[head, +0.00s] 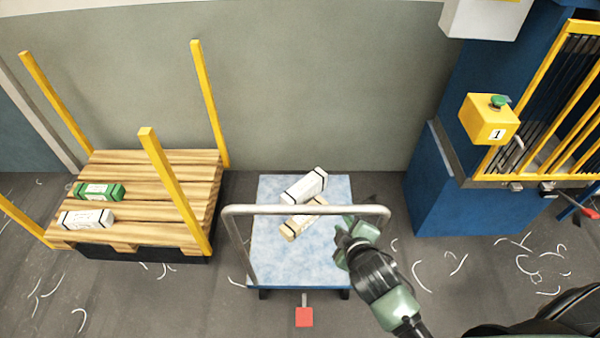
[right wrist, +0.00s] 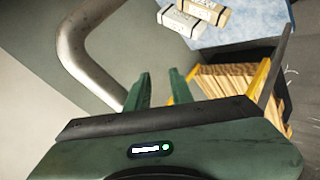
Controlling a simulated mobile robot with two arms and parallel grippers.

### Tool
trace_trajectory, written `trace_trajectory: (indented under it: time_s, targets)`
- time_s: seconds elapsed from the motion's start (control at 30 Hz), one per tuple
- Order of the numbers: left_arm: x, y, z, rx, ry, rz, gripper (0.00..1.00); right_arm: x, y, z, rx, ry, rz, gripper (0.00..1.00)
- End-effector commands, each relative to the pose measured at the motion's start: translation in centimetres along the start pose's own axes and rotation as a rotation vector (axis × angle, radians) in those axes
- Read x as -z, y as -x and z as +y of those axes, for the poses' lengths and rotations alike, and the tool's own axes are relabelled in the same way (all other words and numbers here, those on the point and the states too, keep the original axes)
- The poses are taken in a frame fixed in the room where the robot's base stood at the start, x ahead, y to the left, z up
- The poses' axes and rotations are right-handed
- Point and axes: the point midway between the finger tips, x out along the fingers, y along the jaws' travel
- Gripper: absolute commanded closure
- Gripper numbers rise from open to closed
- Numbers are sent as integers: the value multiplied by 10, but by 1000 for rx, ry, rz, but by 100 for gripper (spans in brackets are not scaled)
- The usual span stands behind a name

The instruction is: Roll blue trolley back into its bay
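The blue trolley (head: 272,258) stands on the floor against the grey wall, with a pale blue deck, a grey tubular handle (head: 290,210) and a red pedal (head: 304,317) at its front. Two boxes lie on its deck, one white (head: 304,185) and one tan (head: 303,218). My right gripper (head: 346,234) is by the right end of the handle, over the deck. In the right wrist view its fingers (right wrist: 160,78) are apart with nothing visible between them, and the handle (right wrist: 85,50) passes to their left. My left gripper is not in view.
A wooden pallet (head: 150,172) with yellow posts stands to the left, holding a green box (head: 99,192) and a white box (head: 86,218). A blue machine (head: 440,195) with a yellow button box (head: 487,121) stands right. Pale curled scraps lie on the open floor.

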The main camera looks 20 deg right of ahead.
Motion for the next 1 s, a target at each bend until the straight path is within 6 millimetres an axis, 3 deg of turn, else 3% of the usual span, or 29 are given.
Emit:
trace_trajectory:
  time_s: [0.03,0.2,0.3,0.57,0.73,1.0]
  targets:
    - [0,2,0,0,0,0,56,35,-6,24,-86,85,106,55]
    - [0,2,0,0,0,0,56,82,-25,36,-240,383,277,55]
    - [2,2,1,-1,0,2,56,101,-29,36,-297,502,343,55]
    - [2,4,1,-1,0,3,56,117,-41,36,-339,599,392,55]
    - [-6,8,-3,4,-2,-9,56,127,-66,41,-336,596,387,55]
    - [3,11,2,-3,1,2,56,140,-98,46,-333,595,385,55]
